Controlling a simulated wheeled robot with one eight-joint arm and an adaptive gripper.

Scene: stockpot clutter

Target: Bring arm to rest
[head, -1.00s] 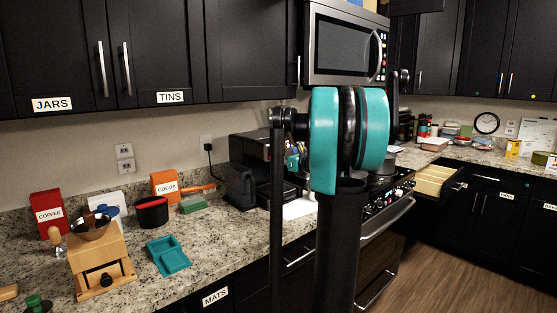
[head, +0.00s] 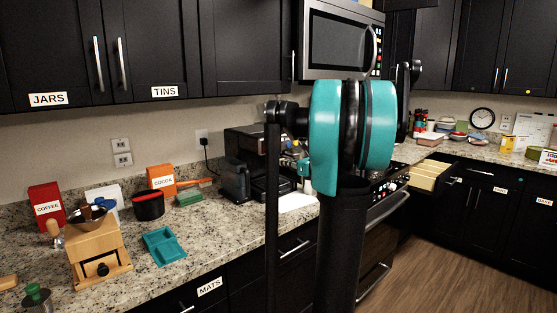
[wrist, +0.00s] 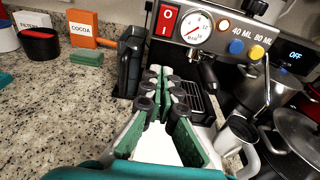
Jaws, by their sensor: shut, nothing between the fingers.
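In the head view my arm's teal and black joint (head: 352,135) stands upright in the middle, in front of the counter and stove. My gripper is mostly hidden behind the arm there. The coffee machine also shows in the head view (head: 245,150), partly covered by my arm.
A metal jug (wrist: 237,135) and pots (wrist: 265,85) stand close at the gripper's right in the wrist view. A wooden grinder (head: 98,255), teal tray (head: 164,246) and cocoa box (head: 161,178) stand on the left counter. A drawer (head: 432,176) is open beyond the stove.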

